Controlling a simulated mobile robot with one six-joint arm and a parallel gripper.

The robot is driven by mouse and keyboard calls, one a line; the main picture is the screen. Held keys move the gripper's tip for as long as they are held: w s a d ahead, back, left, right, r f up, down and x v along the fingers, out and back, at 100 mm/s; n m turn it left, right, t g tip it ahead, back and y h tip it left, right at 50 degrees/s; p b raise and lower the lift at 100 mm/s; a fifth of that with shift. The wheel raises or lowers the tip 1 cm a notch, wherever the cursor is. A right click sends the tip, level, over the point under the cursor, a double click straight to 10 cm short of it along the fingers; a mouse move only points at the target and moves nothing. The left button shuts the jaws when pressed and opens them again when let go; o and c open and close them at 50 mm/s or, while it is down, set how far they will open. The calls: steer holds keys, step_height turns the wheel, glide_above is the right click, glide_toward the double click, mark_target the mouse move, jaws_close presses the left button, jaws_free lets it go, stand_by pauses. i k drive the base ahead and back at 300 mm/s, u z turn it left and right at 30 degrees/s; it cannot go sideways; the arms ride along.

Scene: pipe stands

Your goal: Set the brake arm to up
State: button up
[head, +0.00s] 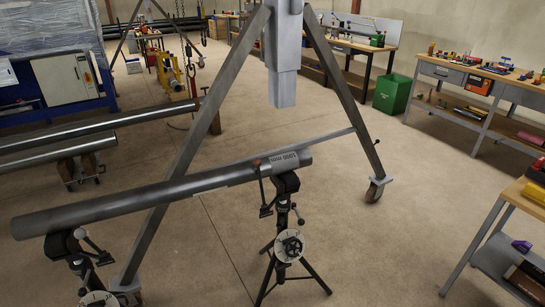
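A long grey steel pipe (140,202) lies across two black pipe stands. The right stand (285,230) has a dark head under the pipe's right end and a round light-grey handwheel (290,245) lower down. A thin lever (262,190) with a reddish-brown knob at its top stands beside the pipe at this head, running down to a dark end. A short ball-ended lever (299,216) is on the right of the same stand. The left stand (72,258) has similar ball-ended levers (94,243). I cannot tell which lever is the brake arm. My gripper is not in view.
A grey A-frame (345,95) on casters straddles the pipe, with a square column (283,80) hanging at its top. More pipes (95,133) lie at left. Workbenches (490,85) and a green bin (393,94) stand at right. The floor right of the stand is clear.

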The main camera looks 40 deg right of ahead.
mark_target(257, 162)
steer(key=z, duration=1.25)
steer(key=i, duration=0.6)
steer(key=u, duration=0.15)
steer(key=k, duration=0.6)
steer(key=z, duration=0.1)
